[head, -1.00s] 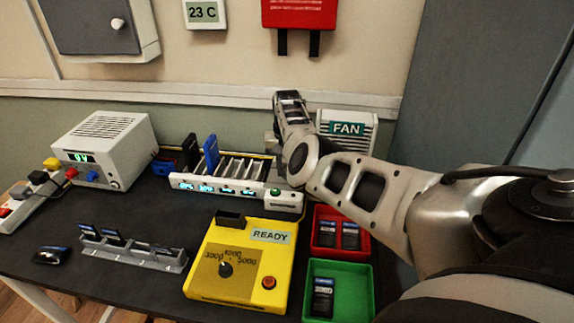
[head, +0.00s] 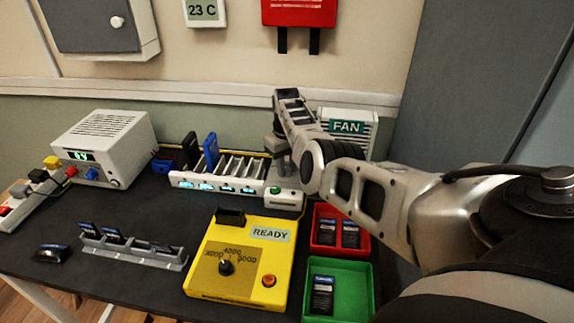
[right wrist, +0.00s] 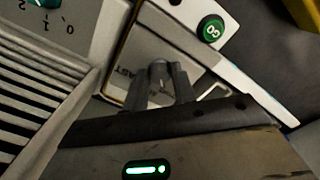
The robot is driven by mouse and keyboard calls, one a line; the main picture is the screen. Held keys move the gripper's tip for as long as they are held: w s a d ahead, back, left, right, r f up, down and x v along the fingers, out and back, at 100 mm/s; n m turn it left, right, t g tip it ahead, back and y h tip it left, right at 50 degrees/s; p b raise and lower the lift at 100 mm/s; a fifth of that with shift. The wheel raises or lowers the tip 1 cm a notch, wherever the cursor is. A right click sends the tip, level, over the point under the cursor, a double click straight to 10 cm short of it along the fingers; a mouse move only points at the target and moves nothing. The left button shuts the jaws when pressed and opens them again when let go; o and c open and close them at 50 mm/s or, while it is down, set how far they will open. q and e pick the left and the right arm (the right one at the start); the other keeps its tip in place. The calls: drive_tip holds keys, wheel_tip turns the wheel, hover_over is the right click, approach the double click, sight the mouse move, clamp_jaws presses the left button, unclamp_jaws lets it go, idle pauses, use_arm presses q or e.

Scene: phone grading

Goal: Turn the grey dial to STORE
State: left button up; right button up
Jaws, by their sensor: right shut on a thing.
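The grey dial (right wrist: 158,70) shows in the right wrist view on a pale panel, beside the right end of the charging rack. Printing next to it is upside down from here and partly hidden, so I cannot read STORE or the dial's exact setting. My right gripper (right wrist: 159,82) has its two dark fingers on either side of the dial and is shut on it. In the head view my right gripper (head: 283,160) reaches down behind the rack's right end, and its own wrist hides the dial. My left gripper is not in view.
The white rack (head: 235,186) with a green GO button (right wrist: 210,28) is close beside my gripper. The FAN unit (head: 360,124) stands right behind it. A yellow tester (head: 205,285), a red tray (head: 316,222) and a green tray (head: 340,262) lie in front.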

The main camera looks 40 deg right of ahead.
sight(287, 168)
drive_tip(key=shift+r, duration=0.1)
idle(0.3)
drive_tip(key=o, duration=1)
wheel_tip(287, 168, up, 16)
drive_tip(key=shift+f+b, duration=0.1)
drive_tip(key=shift+b, duration=0.45)
